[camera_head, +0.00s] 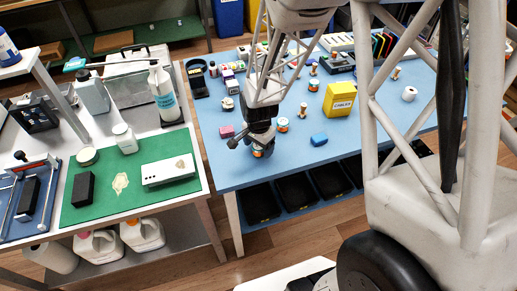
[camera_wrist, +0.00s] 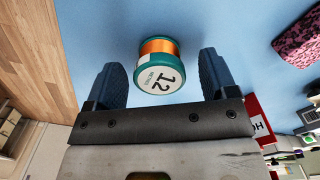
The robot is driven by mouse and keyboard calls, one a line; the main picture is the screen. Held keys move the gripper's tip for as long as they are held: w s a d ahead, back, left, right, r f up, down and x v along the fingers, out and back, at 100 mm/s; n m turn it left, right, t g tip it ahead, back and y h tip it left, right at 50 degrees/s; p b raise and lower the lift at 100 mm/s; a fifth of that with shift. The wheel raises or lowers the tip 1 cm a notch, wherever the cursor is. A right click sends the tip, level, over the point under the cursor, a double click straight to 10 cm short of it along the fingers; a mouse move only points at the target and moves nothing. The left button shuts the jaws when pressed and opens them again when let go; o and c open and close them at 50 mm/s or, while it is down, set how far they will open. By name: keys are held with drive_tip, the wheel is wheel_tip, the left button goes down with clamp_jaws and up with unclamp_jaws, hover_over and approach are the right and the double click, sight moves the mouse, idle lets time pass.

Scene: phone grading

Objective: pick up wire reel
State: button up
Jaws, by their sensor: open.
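In the head view, my gripper (camera_head: 260,148) is low over the front edge of the blue table (camera_head: 300,165) and mostly covers a reel (camera_head: 262,153) there. Another small reel (camera_head: 283,125) with orange on it stands just right of the gripper.
A pink block (camera_head: 226,131) is left of the gripper, and a blue block (camera_head: 319,139) and a yellow box (camera_head: 340,99) are to its right. Another reel (camera_head: 313,85) stands farther back. A bench with a green mat (camera_head: 105,205) stands at left.

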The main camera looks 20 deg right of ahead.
drive_tip(key=shift+f, duration=0.2)
idle(0.4)
drive_tip(key=c, duration=1)
drive_tip(key=shift+r, duration=0.1)
drive_tip(key=shift+r, duration=0.75)
wheel_tip(320, 180, up, 2)
drive_tip(key=shift+r, duration=0.1)
drive_tip(key=s+r, duration=0.1)
drive_tip(key=s, duration=1.5)
drive_tip(key=shift+a, duration=0.3)
